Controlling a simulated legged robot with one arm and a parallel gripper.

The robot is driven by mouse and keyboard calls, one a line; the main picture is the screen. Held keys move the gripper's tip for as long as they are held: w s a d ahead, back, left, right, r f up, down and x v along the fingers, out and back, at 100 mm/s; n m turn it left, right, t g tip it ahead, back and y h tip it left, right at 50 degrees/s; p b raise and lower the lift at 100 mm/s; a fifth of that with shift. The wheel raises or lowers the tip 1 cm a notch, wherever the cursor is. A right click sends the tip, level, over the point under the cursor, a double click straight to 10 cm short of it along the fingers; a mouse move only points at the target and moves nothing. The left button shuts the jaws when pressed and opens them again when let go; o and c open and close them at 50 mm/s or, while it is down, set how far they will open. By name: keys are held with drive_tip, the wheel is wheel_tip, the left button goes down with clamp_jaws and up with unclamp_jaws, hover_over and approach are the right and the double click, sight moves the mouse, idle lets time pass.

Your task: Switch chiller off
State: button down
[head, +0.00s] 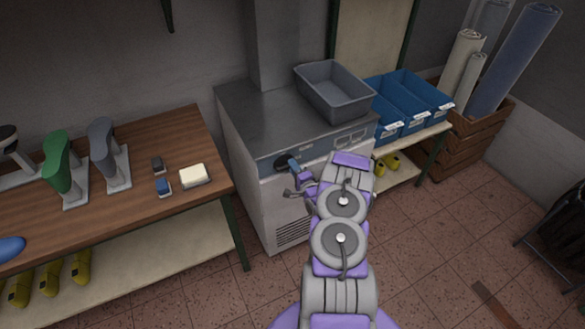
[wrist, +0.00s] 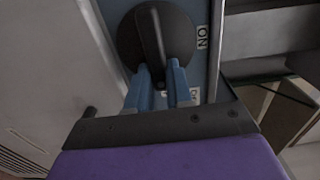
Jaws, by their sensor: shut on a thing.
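The chiller (head: 262,190) is a grey metal cabinet with a blue control strip on its front. A round black rotary switch (head: 283,160) sits on that strip. In the wrist view the switch (wrist: 128,45) fills the top middle, its raised handle (wrist: 153,35) running nearly up and down the picture. An ON label (wrist: 202,37) is to its right, and a second label lower down is partly hidden by a finger. My gripper (head: 294,165) is at the switch, its blue fingers (wrist: 160,82) shut on either side of the handle's lower end.
A grey bin (head: 334,92) stands on the chiller top. Blue bins (head: 405,100) are on a bench to the right. A wooden table (head: 135,190) with shoe lasts, small blocks and a blue item is on the left. Rolls stand in a wooden crate (head: 470,140).

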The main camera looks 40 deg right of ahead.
drive_tip(key=shift+s+d+f, duration=0.2)
drive_tip(key=shift+d, duration=0.05)
drive_tip(key=c, duration=1.4)
unclamp_jaws()
drive_tip(key=o, duration=0.4)
drive_tip(key=shift+d, duration=0.2)
drive_tip(key=p+v, duration=0.3)
drive_tip(key=v, duration=1.4)
drive_tip(key=shift+a, duration=0.2)
